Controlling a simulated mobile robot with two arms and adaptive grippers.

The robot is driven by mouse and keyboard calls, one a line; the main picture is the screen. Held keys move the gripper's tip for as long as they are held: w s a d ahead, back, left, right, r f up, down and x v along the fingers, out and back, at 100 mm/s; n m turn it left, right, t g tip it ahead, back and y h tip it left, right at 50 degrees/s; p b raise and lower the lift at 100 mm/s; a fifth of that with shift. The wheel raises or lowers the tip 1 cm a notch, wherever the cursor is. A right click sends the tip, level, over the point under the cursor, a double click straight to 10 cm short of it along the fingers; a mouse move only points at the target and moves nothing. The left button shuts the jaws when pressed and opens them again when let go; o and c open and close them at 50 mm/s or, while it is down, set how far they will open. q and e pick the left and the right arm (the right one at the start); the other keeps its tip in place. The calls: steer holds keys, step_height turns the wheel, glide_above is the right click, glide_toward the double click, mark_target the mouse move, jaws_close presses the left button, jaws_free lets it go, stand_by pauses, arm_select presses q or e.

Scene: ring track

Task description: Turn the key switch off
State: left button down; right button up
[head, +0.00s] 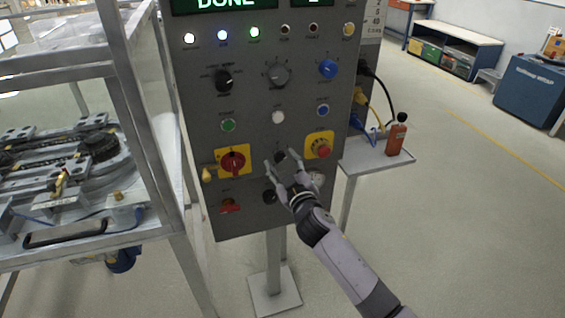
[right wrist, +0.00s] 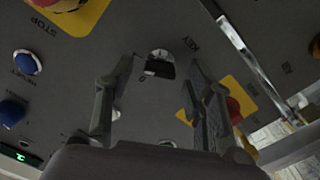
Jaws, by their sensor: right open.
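The key switch (right wrist: 159,54) sits on the grey control panel (head: 250,95), with a black key (right wrist: 160,69) in it. Lettering that reads KEY and a 0 mark are beside it in the right wrist view. My right gripper (head: 281,161) is open in front of the panel's lower middle. In the right wrist view its two fingers (right wrist: 160,72) stand apart, one on each side of the key, with gaps to it. I cannot tell how far the fingertips are from the panel face. In the head view the gripper partly hides the key switch. My left gripper is not in view.
Close by are a red stop button (head: 320,149) on yellow, a red rotary switch (head: 233,162) on yellow and a white button (head: 278,117). A framed track machine (head: 92,150) stands left. A small shelf (head: 372,158) carries a red bottle (head: 396,136) at right.

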steer(key=shift+w+a, duration=0.1)
steer(key=shift+w, duration=0.1)
steer(key=shift+c, duration=0.4)
jaws_close()
